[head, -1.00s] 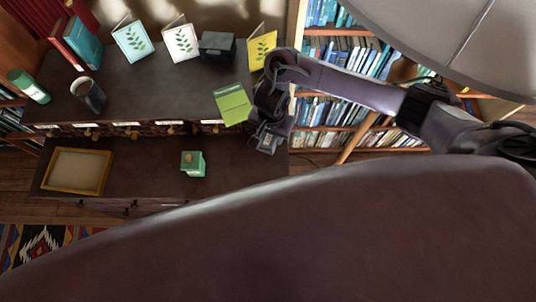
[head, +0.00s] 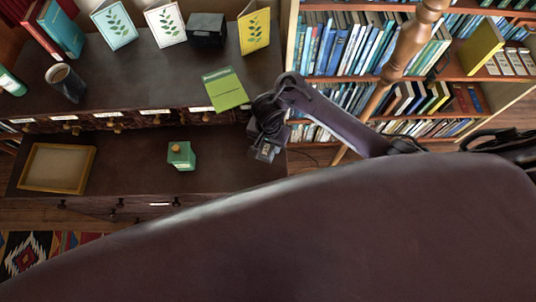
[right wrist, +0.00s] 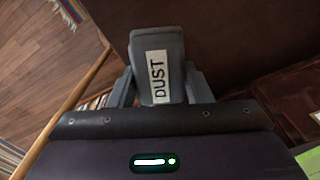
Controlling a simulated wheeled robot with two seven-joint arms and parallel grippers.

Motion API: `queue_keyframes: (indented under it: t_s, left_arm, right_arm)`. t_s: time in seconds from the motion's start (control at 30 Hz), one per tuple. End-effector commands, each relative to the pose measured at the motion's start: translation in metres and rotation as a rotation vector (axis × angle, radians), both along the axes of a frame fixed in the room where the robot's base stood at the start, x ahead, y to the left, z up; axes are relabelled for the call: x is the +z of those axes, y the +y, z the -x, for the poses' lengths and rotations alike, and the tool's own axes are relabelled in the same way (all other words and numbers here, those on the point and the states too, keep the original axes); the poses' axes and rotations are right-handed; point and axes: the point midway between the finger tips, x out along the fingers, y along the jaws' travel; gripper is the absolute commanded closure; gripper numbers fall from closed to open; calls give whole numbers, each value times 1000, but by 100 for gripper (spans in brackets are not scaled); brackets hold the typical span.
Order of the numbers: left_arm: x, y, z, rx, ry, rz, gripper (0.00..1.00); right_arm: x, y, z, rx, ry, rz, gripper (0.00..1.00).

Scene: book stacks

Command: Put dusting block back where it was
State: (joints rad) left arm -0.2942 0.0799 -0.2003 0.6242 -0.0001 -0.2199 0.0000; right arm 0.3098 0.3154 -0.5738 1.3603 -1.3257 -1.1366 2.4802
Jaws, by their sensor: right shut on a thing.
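The dusting block (right wrist: 158,70) is grey with a white label reading DUST. It sits between the two fingers of my right gripper (right wrist: 160,88), which is shut on it. In the head view my right gripper (head: 266,148) hangs over the right end of the dark desk (head: 230,172), pointing down, with the block (head: 265,152) small and dark at its tip. I cannot tell the gap between the block and the desk top. My left gripper is not in view.
On the lower desk top are a green bottle-like box (head: 181,156) and a framed tray (head: 57,168). The raised shelf holds a mug (head: 66,83), cards, a dark box (head: 206,30) and a green booklet (head: 225,89). A large brown curved surface (head: 300,230) fills the foreground.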

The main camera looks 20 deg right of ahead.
Motion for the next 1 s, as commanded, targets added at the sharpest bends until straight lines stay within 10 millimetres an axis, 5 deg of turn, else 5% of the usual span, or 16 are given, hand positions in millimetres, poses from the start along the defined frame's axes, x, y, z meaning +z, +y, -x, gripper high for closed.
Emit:
queue_keyframes:
  t_s: [0.4,0.87,0.9,1.0]
  left_arm:
    - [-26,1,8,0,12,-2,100]
    - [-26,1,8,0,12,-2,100]
    - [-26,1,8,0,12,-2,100]
    - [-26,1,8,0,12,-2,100]
  right_arm:
    - [-51,0,0,1,0,0,82]
    - [-58,1,0,1,0,-1,82]
    - [-57,1,0,1,0,-1,51]
    - [-57,1,0,1,0,-2,38]
